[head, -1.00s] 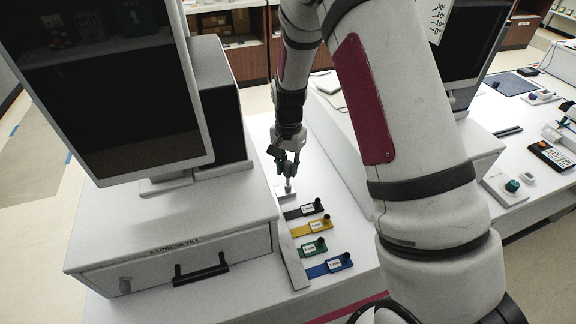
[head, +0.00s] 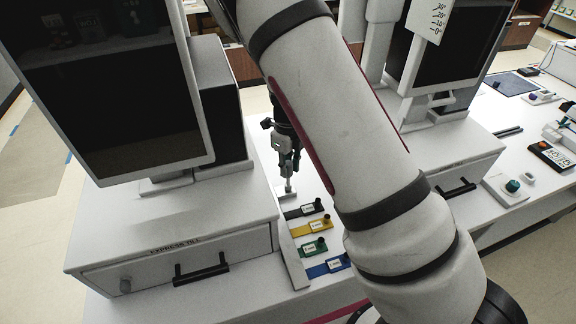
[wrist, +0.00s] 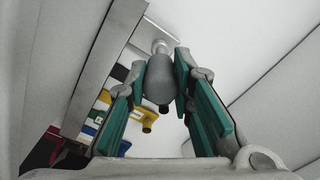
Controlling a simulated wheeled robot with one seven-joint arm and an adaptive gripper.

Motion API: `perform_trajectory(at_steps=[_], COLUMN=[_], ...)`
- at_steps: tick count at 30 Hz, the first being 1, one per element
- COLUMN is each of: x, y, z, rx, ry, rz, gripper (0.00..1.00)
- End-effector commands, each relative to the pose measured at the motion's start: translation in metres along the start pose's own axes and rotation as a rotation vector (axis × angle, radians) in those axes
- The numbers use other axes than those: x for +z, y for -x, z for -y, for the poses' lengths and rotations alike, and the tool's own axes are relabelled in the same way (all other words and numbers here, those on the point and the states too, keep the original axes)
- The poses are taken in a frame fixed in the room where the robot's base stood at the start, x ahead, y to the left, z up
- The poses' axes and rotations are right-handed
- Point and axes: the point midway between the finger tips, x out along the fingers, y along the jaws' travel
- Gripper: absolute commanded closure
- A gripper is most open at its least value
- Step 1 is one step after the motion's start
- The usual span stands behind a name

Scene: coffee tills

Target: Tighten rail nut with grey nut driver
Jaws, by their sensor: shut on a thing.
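My gripper (head: 288,172) is shut on the grey nut driver (wrist: 160,80), whose rounded grey handle sits between the green finger pads in the wrist view. The driver points down, with its lighter tip end (wrist: 160,47) beyond the handle. In the head view its lower end is over the far end of the metal rail (head: 291,250), beside the till drawer unit. The rail also shows in the wrist view (wrist: 98,70). I cannot make out the rail nut; the driver and gripper cover that spot, so I cannot tell whether the tip is seated on it.
Black (head: 305,210), yellow (head: 312,226), green (head: 313,248) and blue (head: 328,266) tags with black knobs lie along the rail, nearer than the gripper. The Express till (head: 170,235) with its screen stands close on the left. Another till (head: 455,165) stands right.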

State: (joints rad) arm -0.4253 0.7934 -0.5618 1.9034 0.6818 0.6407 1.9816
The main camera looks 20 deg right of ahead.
Motion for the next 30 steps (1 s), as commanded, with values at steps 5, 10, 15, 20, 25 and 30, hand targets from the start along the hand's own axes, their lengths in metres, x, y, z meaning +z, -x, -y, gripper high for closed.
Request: perform_trajectory(at_steps=[5, 10, 15, 20, 25, 30], x=[0.000, 0.000, 0.000, 0.000, 0.000, -0.001], y=[0.000, 0.000, 0.003, 0.016, 0.031, 0.045], z=[0.000, 0.000, 0.000, 0.000, 0.000, 0.000], rx=[-0.001, -0.001, 0.000, -0.002, -0.001, -0.001], ry=[-0.100, -0.194, -0.188, -0.187, -0.186, -0.186], rz=[0.000, -0.002, 0.000, 0.001, 0.001, 0.000], gripper=[1.00, 1.00, 1.00, 1.00, 1.00, 1.00])
